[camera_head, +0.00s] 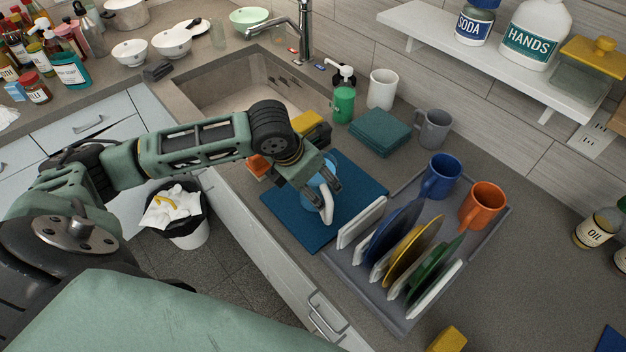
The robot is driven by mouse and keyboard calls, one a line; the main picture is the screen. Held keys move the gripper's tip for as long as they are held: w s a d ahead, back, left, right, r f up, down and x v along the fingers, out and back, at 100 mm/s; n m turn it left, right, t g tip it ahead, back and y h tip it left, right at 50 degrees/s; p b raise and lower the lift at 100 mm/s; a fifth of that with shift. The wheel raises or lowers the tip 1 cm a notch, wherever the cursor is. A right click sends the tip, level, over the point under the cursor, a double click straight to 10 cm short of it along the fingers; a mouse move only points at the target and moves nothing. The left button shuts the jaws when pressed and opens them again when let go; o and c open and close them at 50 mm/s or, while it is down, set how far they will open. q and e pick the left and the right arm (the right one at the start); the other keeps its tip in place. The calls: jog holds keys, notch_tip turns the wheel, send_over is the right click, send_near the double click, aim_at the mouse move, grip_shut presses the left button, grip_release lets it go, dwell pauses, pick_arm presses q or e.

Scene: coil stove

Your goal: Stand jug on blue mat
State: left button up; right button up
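The blue mat (352,181) lies flat on the counter between the sink and the dish rack. A small light-blue jug with a pale handle (327,212) is over the mat, largely hidden by my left gripper. My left gripper (323,187) comes in from the left and is right at the jug, with dark fingers close around its upper part. I cannot tell whether the fingers press on the jug, or whether its base touches the mat. My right gripper is not in view.
A grey dish rack (409,323) with plates, a blue mug (441,177) and an orange mug (482,205) stands right of the mat. Behind are folded teal cloths (380,132), a grey mug (433,128) and a green soap pump (344,103). The sink (225,85) is at left.

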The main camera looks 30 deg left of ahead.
pick_arm(q)
jog(key=o, duration=0.4)
jog(key=shift+o, duration=0.2)
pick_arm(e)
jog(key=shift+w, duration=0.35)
pick_arm(q)
jog(key=shift+s+a+r, duration=0.1)
jog(key=shift+s+r, duration=0.05)
jog(key=shift+r, duration=0.4)
jog(key=b+v, duration=0.1)
jog(key=v, duration=1)
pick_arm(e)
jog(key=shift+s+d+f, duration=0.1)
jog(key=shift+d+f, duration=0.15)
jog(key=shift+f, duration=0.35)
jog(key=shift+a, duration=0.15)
